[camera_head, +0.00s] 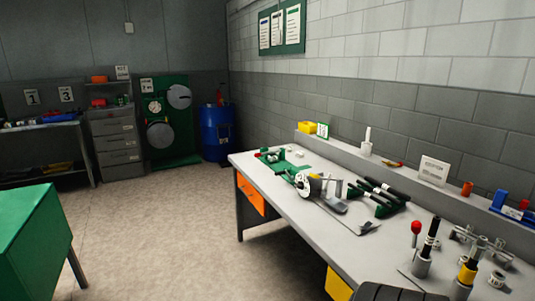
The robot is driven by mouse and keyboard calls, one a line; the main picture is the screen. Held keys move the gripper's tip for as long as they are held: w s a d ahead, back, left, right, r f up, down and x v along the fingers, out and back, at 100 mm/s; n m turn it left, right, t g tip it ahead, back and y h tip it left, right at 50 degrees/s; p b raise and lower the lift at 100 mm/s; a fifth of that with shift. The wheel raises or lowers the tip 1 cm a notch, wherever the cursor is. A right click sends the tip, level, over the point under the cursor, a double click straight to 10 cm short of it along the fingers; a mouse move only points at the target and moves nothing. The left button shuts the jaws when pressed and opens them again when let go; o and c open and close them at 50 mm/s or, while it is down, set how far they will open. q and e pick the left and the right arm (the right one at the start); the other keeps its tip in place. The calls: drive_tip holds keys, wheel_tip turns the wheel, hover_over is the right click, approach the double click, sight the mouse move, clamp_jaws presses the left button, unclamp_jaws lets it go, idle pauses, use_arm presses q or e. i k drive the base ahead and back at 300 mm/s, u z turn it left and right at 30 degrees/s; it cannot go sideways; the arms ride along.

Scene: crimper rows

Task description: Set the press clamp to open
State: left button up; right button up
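A grey workbench (290,205) runs along the right wall. No part on it is clearly recognisable as the press clamp. A green fixture (283,162) stands at its far end. Black-and-green handled tools (378,197) lie at mid-bench. At the near right, a red ball knob (416,228) stands on a short stem, beside upright black-handled pieces (430,240). Whether any clamp is open or shut is too small to tell.
A green table (30,235) is at the left front. Grey drawers (115,142), a green panel (168,120) and a blue barrel (216,133) stand at the back. The floor (150,235) between the green table and the workbench is clear.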

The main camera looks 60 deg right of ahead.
sight(259, 155)
drive_tip(key=z, duration=0.45)
drive_tip(key=i, duration=1.9)
drive_tip(key=z, duration=0.7)
